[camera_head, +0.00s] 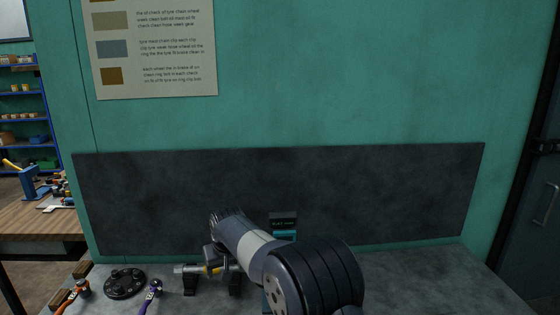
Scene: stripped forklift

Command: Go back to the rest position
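My arm (310,275) reaches in from the bottom middle, low over the grey bench top (405,285). Its far end, with my gripper (214,257), points left and down, just above a metal shaft (195,269) with a yellow band that rests on black supports (190,282). The fingers are small and dark here. I cannot tell whether they are open, shut, or touching the shaft.
A black disc with holes (125,284), a purple-handled tool (150,296) and an orange-ended tool (76,292) lie left on the bench. A small dark box with a label (284,221) stands behind my arm. A dark panel (400,195) backs the bench. The bench's right side is clear.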

